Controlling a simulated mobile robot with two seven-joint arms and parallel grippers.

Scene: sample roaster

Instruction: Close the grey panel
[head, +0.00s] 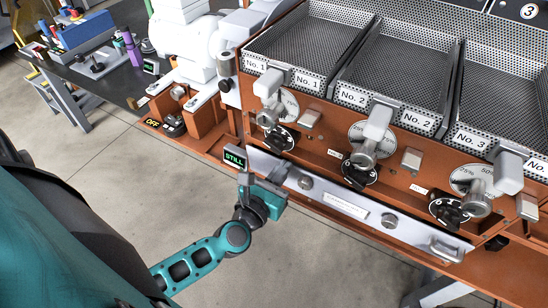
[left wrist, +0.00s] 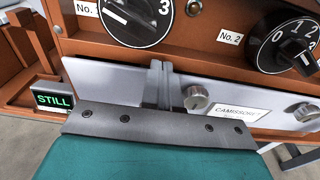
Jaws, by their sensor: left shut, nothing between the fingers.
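The grey panel (head: 345,207) is a long silver strip along the lower front of the orange roaster, with two round knobs, a label and a handle (head: 445,248) at its right end. I cannot tell how far it stands out from the roaster. My left gripper (head: 281,174) is shut and empty, in front of the panel's left part. In the left wrist view my left fingers (left wrist: 162,84) stand over the panel (left wrist: 105,82), just left of a knob (left wrist: 196,97). Whether they touch it is unclear. My right gripper is not in view.
Several black dials (head: 280,138) and metal spouts (head: 375,130) jut out above the panel, below mesh trays (head: 310,45). A small "STILL" display (head: 235,157) stands at the panel's left end. A dark bench (head: 110,80) is at the left. The floor in front is clear.

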